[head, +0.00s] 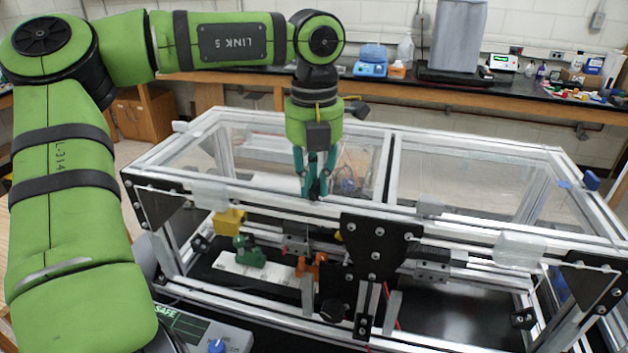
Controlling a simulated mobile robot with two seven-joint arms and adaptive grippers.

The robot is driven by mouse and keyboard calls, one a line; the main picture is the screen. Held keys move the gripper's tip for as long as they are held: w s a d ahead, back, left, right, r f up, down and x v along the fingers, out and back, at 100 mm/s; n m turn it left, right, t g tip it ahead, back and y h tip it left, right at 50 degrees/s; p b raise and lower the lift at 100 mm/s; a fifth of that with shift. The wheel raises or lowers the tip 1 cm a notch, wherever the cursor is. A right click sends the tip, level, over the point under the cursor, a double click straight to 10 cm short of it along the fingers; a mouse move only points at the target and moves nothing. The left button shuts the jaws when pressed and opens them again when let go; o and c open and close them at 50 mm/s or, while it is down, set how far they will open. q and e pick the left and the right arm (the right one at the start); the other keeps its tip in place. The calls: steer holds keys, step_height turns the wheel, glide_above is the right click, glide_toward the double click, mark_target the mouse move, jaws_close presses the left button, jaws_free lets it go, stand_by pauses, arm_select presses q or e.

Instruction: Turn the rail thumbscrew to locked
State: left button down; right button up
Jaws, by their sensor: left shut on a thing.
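My left gripper (315,188) points straight down at the front top rail (270,200) of the extrusion frame, left of the black centre plate. Its teal fingers are closed on a small dark thing at their tips, which I take to be the rail thumbscrew (315,194). The fingers hide most of it, so I cannot tell which way it is turned. My right gripper is not in view.
Clear panels close the frame's top. A black centre plate (378,250) stands right of the gripper. A bench (420,85) runs behind.

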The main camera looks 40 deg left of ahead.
arm_select(q)
steer(key=m+b, duration=0.1)
steer(key=m, duration=0.3)
steer(key=shift+w, duration=0.1)
steer(key=m, duration=0.8)
steer(key=shift+w+m, duration=0.15)
steer(key=shift+m, duration=1.85)
steer(key=shift+p, duration=0.3)
steer(key=shift+d, duration=0.1)
steer(key=c, duration=1.1)
jaws_free()
steer(key=shift+f, duration=0.1)
steer(key=shift+c, duration=0.2)
steer(key=shift+w, duration=0.1)
